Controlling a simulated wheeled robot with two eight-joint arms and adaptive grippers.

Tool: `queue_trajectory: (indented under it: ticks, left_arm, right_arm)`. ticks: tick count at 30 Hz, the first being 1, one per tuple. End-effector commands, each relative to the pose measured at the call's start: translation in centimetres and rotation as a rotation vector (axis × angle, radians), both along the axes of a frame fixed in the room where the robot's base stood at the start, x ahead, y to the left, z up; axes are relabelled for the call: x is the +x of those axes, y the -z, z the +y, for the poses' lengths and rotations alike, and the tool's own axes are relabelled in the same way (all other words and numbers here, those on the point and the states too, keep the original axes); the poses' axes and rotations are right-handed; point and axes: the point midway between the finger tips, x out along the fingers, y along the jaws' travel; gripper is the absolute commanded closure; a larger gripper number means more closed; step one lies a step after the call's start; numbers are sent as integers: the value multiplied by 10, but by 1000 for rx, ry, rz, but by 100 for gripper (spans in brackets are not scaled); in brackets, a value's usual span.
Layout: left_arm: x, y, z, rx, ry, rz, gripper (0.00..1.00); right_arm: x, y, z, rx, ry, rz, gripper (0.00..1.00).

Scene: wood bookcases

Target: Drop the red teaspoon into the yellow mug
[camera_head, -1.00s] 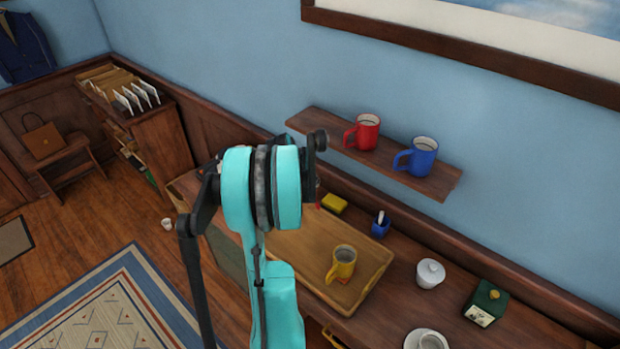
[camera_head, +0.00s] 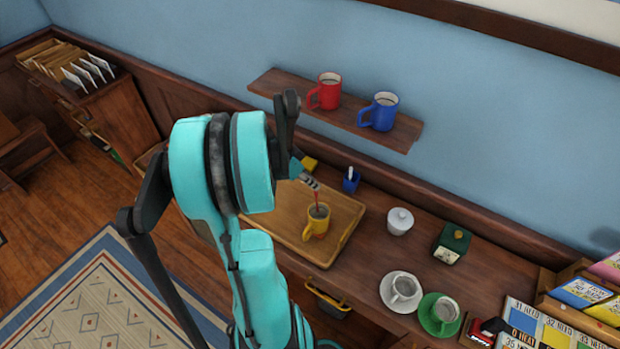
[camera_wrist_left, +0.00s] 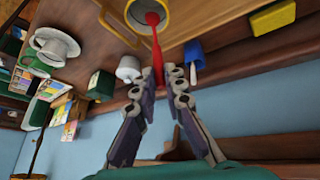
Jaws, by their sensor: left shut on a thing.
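The yellow mug (camera_head: 314,228) stands upright on the wooden tray (camera_head: 275,232), handle toward the lower left. My left gripper (camera_head: 310,183) is just above it, shut on the red teaspoon (camera_head: 317,200), which hangs down steeply toward the mug's mouth. In the left wrist view the red teaspoon (camera_wrist_left: 157,55) runs from between the fingertips (camera_wrist_left: 160,82) of my left gripper to the opening of the yellow mug (camera_wrist_left: 132,22). Its red bowl end shows within the rim; how deep it reaches, I cannot tell. My right gripper is not in view.
A yellow sponge-like block (camera_head: 309,163) and a blue cup (camera_head: 351,182) stand behind the tray. A white lidded pot (camera_head: 399,222), a dark green box (camera_head: 453,243) and cups on saucers stand to the right. A shelf (camera_head: 270,86) with red and blue mugs is above.

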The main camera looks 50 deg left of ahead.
Motion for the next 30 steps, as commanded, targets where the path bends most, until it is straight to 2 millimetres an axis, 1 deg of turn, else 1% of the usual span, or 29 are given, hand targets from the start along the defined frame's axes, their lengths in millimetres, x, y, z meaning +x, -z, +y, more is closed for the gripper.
queue_trajectory:
  ticks: [1,10,14,21,22,23,24,25,30]
  left_arm:
    - [0,8,0,0,-1,0,100]
    - [0,44,1,0,-1,0,100]
    - [0,51,0,0,-1,0,100]
    - [0,50,0,0,-2,0,100]
    - [0,50,0,0,-2,0,87]
    - [0,50,0,0,-1,0,79]
    - [0,50,0,0,-1,0,68]
    - [0,50,0,0,-2,0,65]
    - [0,50,0,0,-2,0,65]
  right_arm:
    - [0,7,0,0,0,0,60]
    - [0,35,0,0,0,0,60]
    - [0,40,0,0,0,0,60]
    - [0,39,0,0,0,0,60]
    - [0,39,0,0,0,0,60]
    - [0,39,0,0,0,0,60]
    - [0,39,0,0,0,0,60]
    - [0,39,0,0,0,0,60]
    - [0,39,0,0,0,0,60]
